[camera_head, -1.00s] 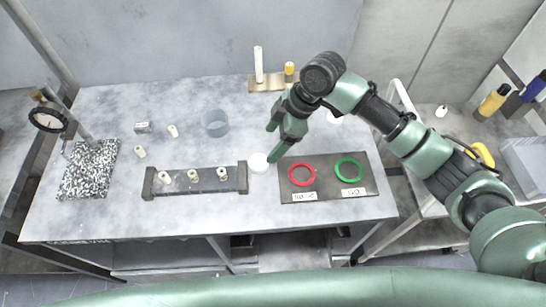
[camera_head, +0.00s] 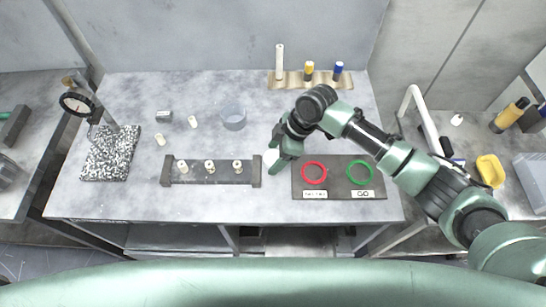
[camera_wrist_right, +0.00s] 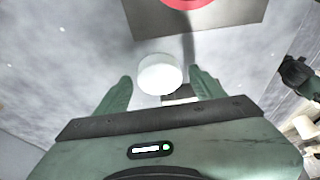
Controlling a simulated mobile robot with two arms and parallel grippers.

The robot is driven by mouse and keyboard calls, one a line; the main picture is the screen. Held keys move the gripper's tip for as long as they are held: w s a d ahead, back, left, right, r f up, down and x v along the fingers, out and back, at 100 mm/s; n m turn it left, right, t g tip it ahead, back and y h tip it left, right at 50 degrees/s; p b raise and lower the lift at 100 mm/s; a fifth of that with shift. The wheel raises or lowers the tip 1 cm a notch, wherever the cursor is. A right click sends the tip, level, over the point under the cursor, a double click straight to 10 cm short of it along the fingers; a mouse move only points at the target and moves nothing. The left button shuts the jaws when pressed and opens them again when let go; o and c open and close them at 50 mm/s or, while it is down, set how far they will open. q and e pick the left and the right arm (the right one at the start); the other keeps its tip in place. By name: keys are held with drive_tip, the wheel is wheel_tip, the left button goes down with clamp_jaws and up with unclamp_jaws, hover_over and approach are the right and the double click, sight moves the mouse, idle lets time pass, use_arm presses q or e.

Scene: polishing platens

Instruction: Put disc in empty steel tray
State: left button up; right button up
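A white disc (camera_head: 270,157) lies on the grey table top, just left of the dark board with the rings, partly hidden by my right gripper (camera_head: 282,164). In the right wrist view the disc (camera_wrist_right: 160,76) shows between and a little beyond my right gripper's (camera_wrist_right: 160,76) two green fingertips. There is a gap on each side of it, so the gripper is open. A grey tray-like thing (camera_head: 530,180) is cut off at the right edge; I cannot tell if it is the empty steel tray. My left gripper is not in view.
A dark board (camera_head: 335,190) holds a red ring (camera_head: 314,173) and a green ring (camera_head: 359,172). A dark rack (camera_head: 212,179) with white pegs stands to the left.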

clamp_jaws()
drive_tip(key=shift+r, duration=0.15)
